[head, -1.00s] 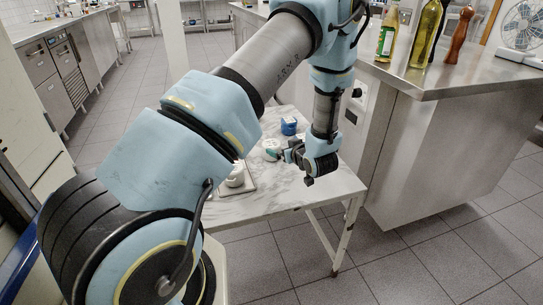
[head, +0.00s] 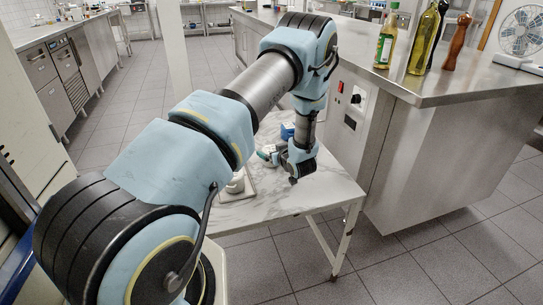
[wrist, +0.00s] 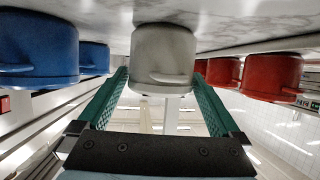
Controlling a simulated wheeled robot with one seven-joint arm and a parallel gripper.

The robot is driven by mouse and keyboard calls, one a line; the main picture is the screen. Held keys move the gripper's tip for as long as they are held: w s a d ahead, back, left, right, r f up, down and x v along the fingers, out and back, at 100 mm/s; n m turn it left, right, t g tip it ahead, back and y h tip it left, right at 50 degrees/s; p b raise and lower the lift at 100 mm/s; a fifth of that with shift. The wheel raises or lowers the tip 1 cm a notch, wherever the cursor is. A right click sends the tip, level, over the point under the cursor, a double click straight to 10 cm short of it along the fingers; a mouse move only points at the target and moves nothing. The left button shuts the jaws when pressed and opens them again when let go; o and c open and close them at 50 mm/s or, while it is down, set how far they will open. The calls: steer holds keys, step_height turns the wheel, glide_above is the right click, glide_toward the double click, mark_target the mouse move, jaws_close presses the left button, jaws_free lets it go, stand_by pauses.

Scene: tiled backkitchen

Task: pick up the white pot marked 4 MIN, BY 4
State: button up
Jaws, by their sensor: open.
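A white pot (wrist: 163,52) with a handle loop is in the middle of the wrist view, which shows the scene upside down with the tabletop above. My gripper (wrist: 160,78) is open, its two green fingers reaching to either side of the white pot. I cannot tell if they touch it. No marking on the pot is readable. In the head view my gripper (head: 267,155) is low over the marble table (head: 280,199), and the pot in front of it is hidden or too small to make out.
Blue pots (wrist: 38,50) stand to one side and red pots (wrist: 270,74) to the other in the wrist view. A blue pot (head: 287,131) shows behind my gripper. A white item (head: 236,183) sits on a board nearer me. A steel counter (head: 430,88) stands right.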

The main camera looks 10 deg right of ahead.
steer(key=shift+w, duration=0.1)
steer(key=c, duration=1.4)
steer(key=shift+r, duration=0.1)
